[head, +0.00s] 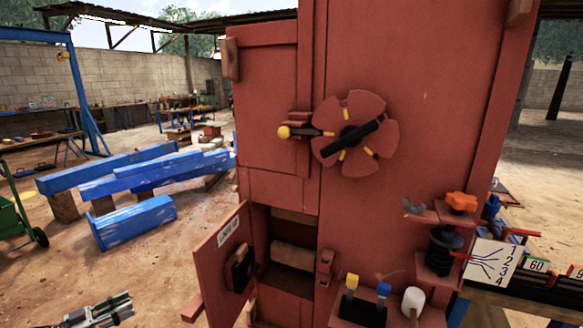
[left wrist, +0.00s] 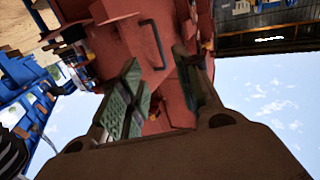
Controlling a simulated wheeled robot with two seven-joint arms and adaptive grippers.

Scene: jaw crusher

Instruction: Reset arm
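My left gripper (head: 98,312) shows at the bottom left corner of the head view, low over the dirt floor and apart from the red crusher (head: 270,110). In the left wrist view my left gripper (left wrist: 163,90) has its two green-grey padded fingers spread with a clear gap and nothing between them. The red crusher body (left wrist: 130,45) shows tilted beyond the fingers. My right gripper is in neither view.
The crusher's small lower door (head: 222,262) stands open to the left, baring a recess (head: 292,255). A flower-shaped handwheel (head: 355,132) sits above. Blue beams (head: 135,222) lie on the ground at left. Yellow- and blue-topped tools (head: 366,300) stand at the front right.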

